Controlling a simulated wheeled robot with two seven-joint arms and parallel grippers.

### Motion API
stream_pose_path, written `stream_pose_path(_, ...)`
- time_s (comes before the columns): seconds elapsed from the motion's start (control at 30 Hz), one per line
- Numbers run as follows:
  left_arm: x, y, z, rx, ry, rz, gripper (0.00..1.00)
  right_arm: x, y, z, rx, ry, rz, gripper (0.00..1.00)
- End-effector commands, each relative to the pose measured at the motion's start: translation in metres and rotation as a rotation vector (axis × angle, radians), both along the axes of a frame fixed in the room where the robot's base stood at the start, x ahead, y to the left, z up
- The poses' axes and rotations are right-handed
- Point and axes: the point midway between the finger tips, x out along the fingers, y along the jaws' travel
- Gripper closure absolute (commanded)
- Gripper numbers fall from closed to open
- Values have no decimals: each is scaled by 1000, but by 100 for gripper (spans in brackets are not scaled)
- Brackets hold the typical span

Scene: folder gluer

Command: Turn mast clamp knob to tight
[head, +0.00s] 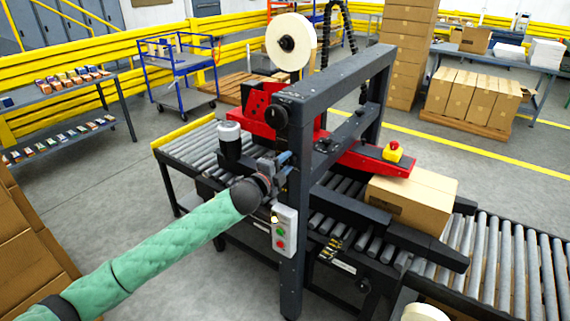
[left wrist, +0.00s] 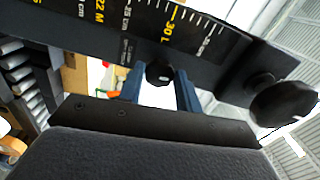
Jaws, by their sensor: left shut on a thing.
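My left gripper (head: 284,164) is at the dark mast post (head: 292,245) of the case machine, with its blue fingers against it. In the left wrist view its two fingers (left wrist: 160,88) stand on either side of a small black knob (left wrist: 159,72), and it is shut on this knob. The knob sits by the edge of a dark plate with a printed scale (left wrist: 170,25). In the head view the gripped knob is hidden by the fingers. A larger black knob (left wrist: 284,101) stands to the right in the left wrist view. My right gripper is out of view.
A control box (head: 284,231) with red and green buttons hangs just below my left gripper. A grey motor (head: 229,138) is to its left. A carton (head: 410,202) lies on the roller conveyor at the right. Open floor lies front left.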

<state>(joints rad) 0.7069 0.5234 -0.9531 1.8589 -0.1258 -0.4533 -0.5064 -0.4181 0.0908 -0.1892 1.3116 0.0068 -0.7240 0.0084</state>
Motion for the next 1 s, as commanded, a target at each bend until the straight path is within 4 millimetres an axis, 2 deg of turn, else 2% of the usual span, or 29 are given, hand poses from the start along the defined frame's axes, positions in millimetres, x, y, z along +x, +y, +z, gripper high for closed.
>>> stream_pose_path(0.5, 0, 0, -1, 97, -69, 0, 88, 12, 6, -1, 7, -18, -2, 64)
stream_pose_path(0.8, 0, 0, -1, 96, -69, 0, 89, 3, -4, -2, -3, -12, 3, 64)
stream_pose_path(0.83, 0, 0, -1, 96, -69, 0, 62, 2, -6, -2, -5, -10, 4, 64)
stream_pose_path(0.9, 0, 0, -1, 96, -69, 0, 48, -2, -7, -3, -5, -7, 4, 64)
stream_pose_path(0.93, 0, 0, -1, 96, -69, 0, 45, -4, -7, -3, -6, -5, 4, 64)
stream_pose_path(1.0, 0, 0, 0, 96, -69, 0, 45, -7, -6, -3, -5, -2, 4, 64)
